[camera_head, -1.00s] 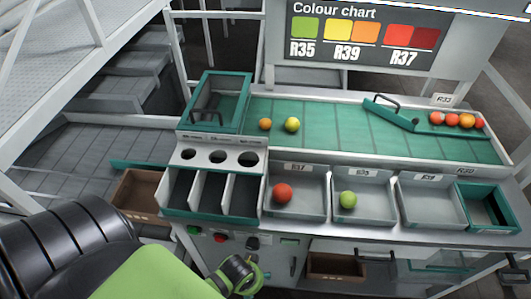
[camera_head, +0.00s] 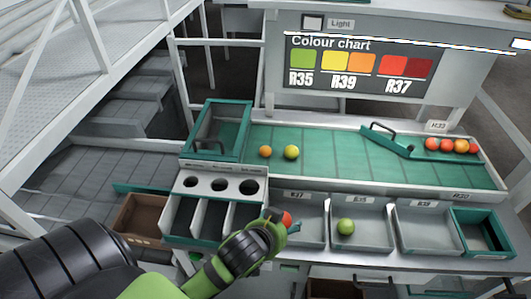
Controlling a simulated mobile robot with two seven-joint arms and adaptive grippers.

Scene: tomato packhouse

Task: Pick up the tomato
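My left gripper (camera_head: 276,224) reaches in from the lower left to the grey tray marked R37 (camera_head: 312,232). Its fingers are at a red tomato (camera_head: 286,219) in that tray and partly hide it; I cannot tell whether they are closed on it. A green tomato (camera_head: 345,226) lies in the grey tray to the right (camera_head: 372,236). An orange tomato (camera_head: 265,152) and a yellow-green tomato (camera_head: 291,152) lie on the green belt (camera_head: 335,158). Several red and orange tomatoes (camera_head: 447,145) sit at the belt's right end. My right gripper is not in view.
A green-rimmed bin (camera_head: 222,104) stands at the belt's left end. Below it are a panel with three holes (camera_head: 219,185) and narrow slots. A green angled gate (camera_head: 400,145) crosses the belt. An empty grey tray (camera_head: 425,228) and a green crate (camera_head: 484,233) are at right.

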